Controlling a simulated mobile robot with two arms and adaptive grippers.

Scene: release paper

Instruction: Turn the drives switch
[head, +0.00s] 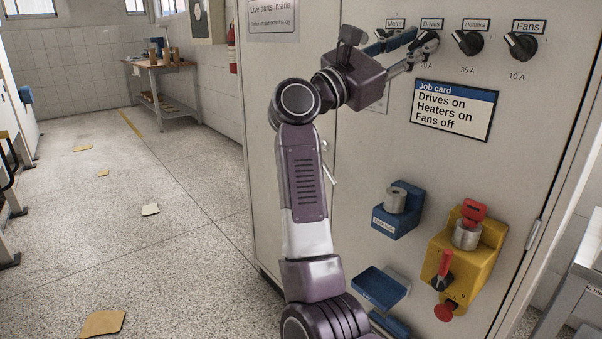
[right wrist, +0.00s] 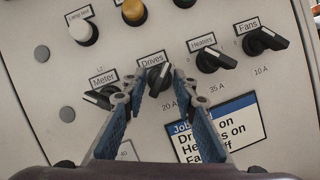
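The drives switch (right wrist: 158,81) is a black rotary knob under the "Drives" label on the grey cabinet. In the head view my right gripper (head: 424,48) covers most of it. In the right wrist view my right gripper (right wrist: 154,82) has its two blue-padded fingers spread, with the tips on either side of the knob. The fingers look open; I cannot tell whether a tip touches the knob. The job card (head: 455,108) reads "Drives on, Heaters on, Fans off". My left gripper is not in view.
The heaters switch (head: 467,42) and fans switch (head: 521,45) are to the right of the drives switch; the meter switch (right wrist: 100,97) is close on its left. Lower down are a blue lock block (head: 398,215) and a yellow block (head: 480,250) with a red key.

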